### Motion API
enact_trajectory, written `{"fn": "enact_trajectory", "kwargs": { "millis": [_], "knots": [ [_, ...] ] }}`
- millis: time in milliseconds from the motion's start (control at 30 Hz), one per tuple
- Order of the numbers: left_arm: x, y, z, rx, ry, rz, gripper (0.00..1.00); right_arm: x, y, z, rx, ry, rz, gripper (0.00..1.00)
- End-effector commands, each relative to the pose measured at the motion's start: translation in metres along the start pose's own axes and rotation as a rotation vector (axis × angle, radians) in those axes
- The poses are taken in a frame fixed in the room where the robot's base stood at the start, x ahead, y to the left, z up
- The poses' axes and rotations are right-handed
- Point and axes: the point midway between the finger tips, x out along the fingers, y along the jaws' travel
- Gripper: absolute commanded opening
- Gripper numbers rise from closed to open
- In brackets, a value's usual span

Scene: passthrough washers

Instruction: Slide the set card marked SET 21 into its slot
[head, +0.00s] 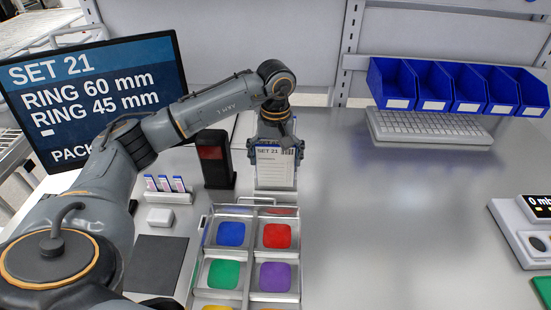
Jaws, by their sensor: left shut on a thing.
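The set card (274,173) is a pale upright card with "SET 21" printed near its top. My left gripper (276,150) is shut on its upper part, one finger near each side edge. The card stands just behind the far end of the metal tray (255,210). I cannot tell the slot apart from the card, nor whether the card's lower edge is in it. My right gripper is not in view.
The tray holds coloured squares. A dark scanner-like stand (215,160) is left of the card. A small rack (166,196) and a monitor (95,95) are further left. Blue bins (440,85) and a keyboard (430,127) are at back right. The middle-right bench is clear.

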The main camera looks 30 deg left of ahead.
Motion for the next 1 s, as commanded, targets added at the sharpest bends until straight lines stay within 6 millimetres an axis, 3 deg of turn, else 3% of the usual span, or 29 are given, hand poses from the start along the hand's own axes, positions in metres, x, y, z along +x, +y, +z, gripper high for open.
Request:
{"fn": "enact_trajectory", "kwargs": {
  "millis": [1000],
  "knots": [
    [0.008, 0.000, 0.000, 0.000, 0.000, 0.000, 0.66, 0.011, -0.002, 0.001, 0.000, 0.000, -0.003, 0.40]
  ]
}}
